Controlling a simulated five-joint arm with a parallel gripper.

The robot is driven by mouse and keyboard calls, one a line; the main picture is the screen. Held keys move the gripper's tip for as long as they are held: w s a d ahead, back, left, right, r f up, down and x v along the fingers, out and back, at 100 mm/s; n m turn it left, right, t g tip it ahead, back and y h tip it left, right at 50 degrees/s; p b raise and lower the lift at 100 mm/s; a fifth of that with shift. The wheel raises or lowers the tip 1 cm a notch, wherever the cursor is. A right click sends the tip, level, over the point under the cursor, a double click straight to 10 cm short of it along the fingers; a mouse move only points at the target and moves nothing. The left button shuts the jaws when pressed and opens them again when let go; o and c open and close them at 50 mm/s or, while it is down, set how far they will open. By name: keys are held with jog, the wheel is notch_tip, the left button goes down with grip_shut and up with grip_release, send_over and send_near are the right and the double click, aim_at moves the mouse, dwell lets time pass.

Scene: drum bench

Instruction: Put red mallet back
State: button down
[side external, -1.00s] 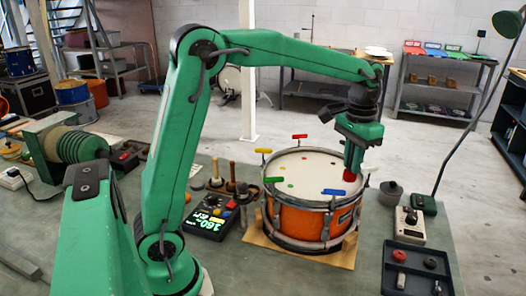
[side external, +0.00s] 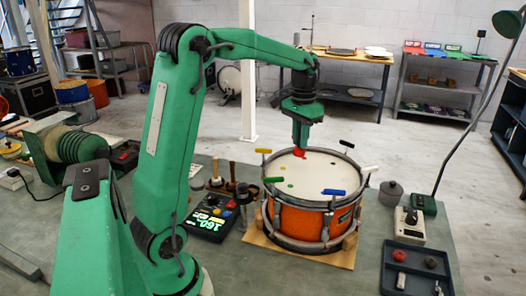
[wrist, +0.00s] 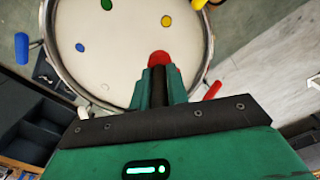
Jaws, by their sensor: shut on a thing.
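My gripper (side external: 300,146) is shut on the red mallet, above the far part of the drum's white head (side external: 318,172). Only the mallet's round red head (side external: 300,154) shows, just below the fingertips; its handle is hidden. In the wrist view, the red head (wrist: 159,58) sticks out past my gripper's fingers (wrist: 160,78), over the drum head. I cannot tell whether it touches the drum. A small rack (side external: 221,187) with other upright wooden mallets (side external: 232,174) stands left of the drum.
Coloured keys ring the drum rim, such as the yellow key (side external: 263,151) and blue key (side external: 333,192). A control box with a lit display (side external: 207,224) stands left of the drum. A grey pot (side external: 391,192) and dark tray (side external: 417,268) are at right.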

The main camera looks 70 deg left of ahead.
jog(key=s+a+f+n, duration=0.1)
jog(key=s+a+n, duration=0.1)
jog(key=s+a, duration=0.7)
jog(key=a, duration=0.4)
jog(key=shift+s+a+n, duration=0.2)
jog(key=shift+a+n, duration=0.1)
jog(key=shift+f, duration=0.15)
notch_tip(320, 180, down, 14)
jog(key=shift+f, duration=0.1)
jog(key=shift+f, duration=1.85)
jog(key=shift+f, duration=0.15)
jog(key=c, duration=1.4)
grip_release()
jog(key=shift+o, duration=0.2)
